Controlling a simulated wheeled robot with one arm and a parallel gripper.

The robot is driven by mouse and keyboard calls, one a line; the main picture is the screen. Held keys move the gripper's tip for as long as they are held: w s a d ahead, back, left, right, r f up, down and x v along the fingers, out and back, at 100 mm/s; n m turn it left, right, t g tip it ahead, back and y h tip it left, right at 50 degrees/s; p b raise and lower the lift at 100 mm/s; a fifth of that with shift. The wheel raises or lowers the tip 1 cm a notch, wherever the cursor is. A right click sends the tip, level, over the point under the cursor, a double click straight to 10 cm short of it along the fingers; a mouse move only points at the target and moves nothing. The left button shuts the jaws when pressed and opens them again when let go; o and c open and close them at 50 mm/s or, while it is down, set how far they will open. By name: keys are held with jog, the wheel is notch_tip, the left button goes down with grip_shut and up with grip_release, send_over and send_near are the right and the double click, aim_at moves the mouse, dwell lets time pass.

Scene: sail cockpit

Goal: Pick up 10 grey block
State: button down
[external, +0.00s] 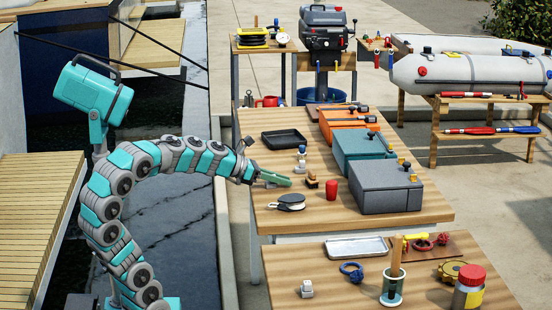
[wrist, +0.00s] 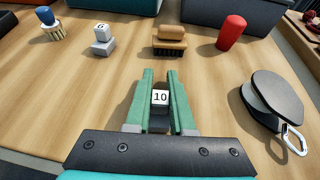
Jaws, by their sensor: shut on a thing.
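The 10 grey block (wrist: 160,98) shows in the wrist view as a small block with a white face marked 10 above a dark grey body. It sits between the two green fingers of my gripper (wrist: 160,100), which is shut on it. In the external view my gripper (external: 275,179) is low over the left side of the middle wooden table (external: 275,220). There I cannot make out the block behind the fingers. Whether it touches the table is not clear. Another grey block with a white marked top (wrist: 103,40) stands farther off, to the left in the wrist view.
A wooden brush (wrist: 170,40) and a red cup (wrist: 231,32) stand just beyond my fingers. A black pulley (wrist: 272,98) lies to the right. A blue-handled brush (wrist: 50,22) is at far left. Orange, teal and grey boxes (external: 385,196) line the table's right side.

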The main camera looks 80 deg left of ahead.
jog(key=shift+r, duration=0.5)
notch_tip(320, 180, up, 3)
jog(key=shift+r+p, duration=0.1)
jog(key=shift+p, duration=0.8)
jog(key=s+d+p, duration=0.1)
jog(key=s+d, duration=0.3)
jog(key=s, duration=1.1)
jog(key=shift+d+r, duration=0.2)
jog(key=shift+r, duration=0.2)
jog(key=shift+s, duration=0.2)
